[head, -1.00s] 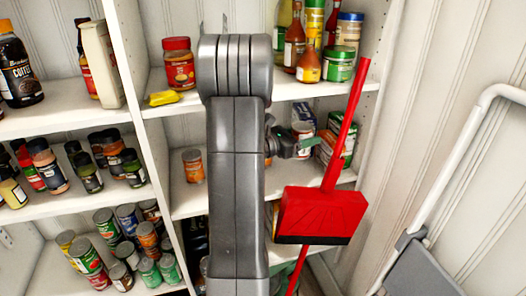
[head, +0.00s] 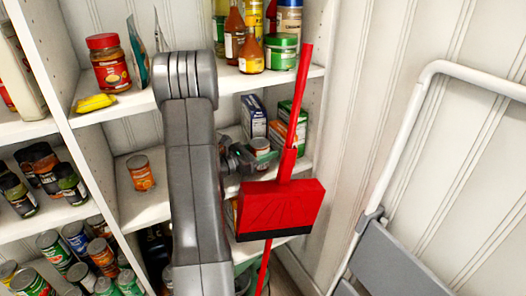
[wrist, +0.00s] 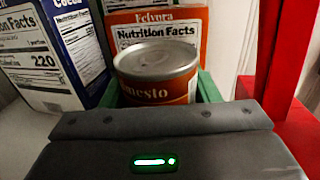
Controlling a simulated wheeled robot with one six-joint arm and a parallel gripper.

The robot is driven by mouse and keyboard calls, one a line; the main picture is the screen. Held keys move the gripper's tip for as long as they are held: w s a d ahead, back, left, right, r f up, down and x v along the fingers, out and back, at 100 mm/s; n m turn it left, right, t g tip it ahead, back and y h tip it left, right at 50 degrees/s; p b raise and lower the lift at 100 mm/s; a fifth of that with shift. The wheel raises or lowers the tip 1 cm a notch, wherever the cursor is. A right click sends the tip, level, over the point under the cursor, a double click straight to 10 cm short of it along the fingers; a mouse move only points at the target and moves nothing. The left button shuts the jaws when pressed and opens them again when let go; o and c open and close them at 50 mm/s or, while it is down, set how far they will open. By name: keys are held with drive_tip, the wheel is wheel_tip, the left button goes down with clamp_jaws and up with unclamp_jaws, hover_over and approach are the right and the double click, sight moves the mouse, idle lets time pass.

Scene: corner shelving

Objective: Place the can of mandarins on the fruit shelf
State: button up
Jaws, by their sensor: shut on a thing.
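A small can (head: 261,147) with a silver lid is held in my gripper (head: 245,160) at the right part of the middle shelf (head: 145,210). The can stands close in front of boxes. I cannot tell whether its base touches the shelf, as the gripper hides it. Another orange can (head: 140,172) stands on the same shelf, left of my arm.
A white folding ladder (head: 398,150) stands at the right. Jars and bottles fill the upper shelf (head: 135,104).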

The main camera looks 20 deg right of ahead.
drive_tip(key=shift+r, duration=0.15)
drive_tip(key=shift+f, duration=0.2)
drive_tip(key=o, duration=1.3)
drive_tip(key=shift+r, duration=0.2)
drive_tip(key=v, duration=1.2)
